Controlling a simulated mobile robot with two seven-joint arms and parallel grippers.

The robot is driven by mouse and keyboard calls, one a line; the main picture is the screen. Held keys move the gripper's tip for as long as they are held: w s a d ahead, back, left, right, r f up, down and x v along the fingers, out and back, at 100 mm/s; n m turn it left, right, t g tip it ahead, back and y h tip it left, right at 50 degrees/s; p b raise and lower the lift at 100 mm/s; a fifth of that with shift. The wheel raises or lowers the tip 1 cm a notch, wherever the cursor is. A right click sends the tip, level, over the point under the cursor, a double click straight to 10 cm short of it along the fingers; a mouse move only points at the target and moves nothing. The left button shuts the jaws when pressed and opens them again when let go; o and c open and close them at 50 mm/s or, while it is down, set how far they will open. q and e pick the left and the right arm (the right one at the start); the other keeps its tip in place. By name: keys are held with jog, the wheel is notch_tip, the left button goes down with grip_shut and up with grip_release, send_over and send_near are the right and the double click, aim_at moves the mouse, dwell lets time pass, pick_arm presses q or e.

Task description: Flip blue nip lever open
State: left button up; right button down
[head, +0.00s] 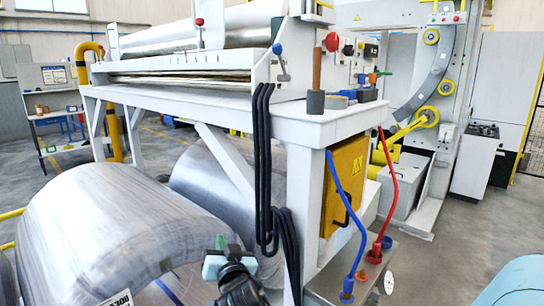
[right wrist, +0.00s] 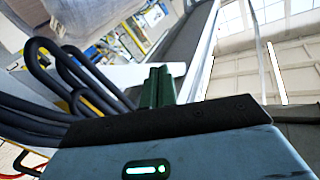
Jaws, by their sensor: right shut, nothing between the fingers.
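The blue nip lever (head: 278,50) is a small blue knob on a short metal arm, on the white end plate of the roller unit. It stands in the upper middle of the head view. My right gripper (head: 222,242) is low in the head view, well below and left of the lever and apart from it, in front of the large metal coils. Its green fingers (right wrist: 157,88) are together and empty in the right wrist view. The lever does not show clearly in the right wrist view. My left gripper is not in view.
Black hoses (head: 264,165) hang from the bench between my right gripper and the bench leg, and show close by in the right wrist view (right wrist: 75,85). A hammer (head: 316,75) stands on the bench top (head: 300,118).

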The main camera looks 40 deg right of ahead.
jog(key=w+d+r+m+h, duration=0.1)
jog(key=d+r+m+h, duration=0.25)
jog(key=r, duration=0.75)
jog(key=w+d+r+m+h, duration=0.1)
jog(key=d+r+m+h, duration=0.3)
jog(key=r, duration=0.7)
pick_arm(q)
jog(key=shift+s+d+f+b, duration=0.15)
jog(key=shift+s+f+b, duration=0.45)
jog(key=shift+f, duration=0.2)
pick_arm(e)
jog(key=s+d+r+m+g+h, duration=0.1)
jog(key=s+r+m+g+h, duration=0.1)
jog(key=r+m, duration=0.3)
jog(key=s+d+r+m+g+h, duration=0.1)
jog(key=s+r+m, duration=0.3)
jog(key=r, duration=0.8)
jog(key=shift+s+r+m+g+h, duration=0.2)
jog(key=shift+m+g+h, duration=0.35)
jog(key=shift+m, duration=0.6)
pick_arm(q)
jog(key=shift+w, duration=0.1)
pick_arm(e)
jog(key=shift+a, duration=0.1)
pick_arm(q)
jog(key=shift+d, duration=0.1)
pick_arm(e)
jog(key=shift+r, duration=0.1)
